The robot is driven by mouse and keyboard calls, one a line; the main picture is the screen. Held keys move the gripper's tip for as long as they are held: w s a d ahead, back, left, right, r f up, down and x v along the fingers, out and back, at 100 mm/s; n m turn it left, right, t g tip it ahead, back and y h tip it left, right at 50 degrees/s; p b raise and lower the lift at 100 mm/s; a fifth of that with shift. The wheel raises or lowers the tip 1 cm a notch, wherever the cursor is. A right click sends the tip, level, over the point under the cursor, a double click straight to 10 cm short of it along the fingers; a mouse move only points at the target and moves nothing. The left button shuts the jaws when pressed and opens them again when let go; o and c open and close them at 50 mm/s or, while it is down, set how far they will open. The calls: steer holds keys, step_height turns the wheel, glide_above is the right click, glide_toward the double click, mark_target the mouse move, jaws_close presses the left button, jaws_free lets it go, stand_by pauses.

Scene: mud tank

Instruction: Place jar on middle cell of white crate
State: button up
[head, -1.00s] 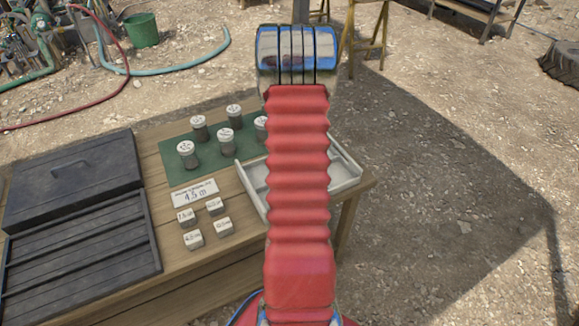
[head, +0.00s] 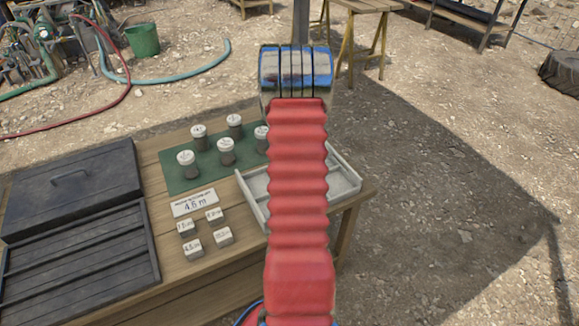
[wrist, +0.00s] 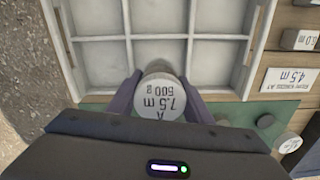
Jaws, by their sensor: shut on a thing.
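In the head view my red arm hides the gripper, the jar and much of the crate (head: 346,187).
Several lidded jars (head: 227,150) stand on a green mat (head: 178,182) left of the crate. A "4.5 m" card (head: 195,203) and several small labelled blocks (head: 194,249) lie in front. A black lidded box (head: 75,190) fills the table's left side.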

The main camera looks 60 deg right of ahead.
steer(key=shift+f, duration=1.05)
steer(key=shift+f, duration=1.9)
steer(key=o, duration=1.5)
steer(key=shift+f, duration=0.1)
steer(key=shift+c, duration=0.2)
step_height(320, 180, up, 12)
steer(key=shift+r, duration=0.1)
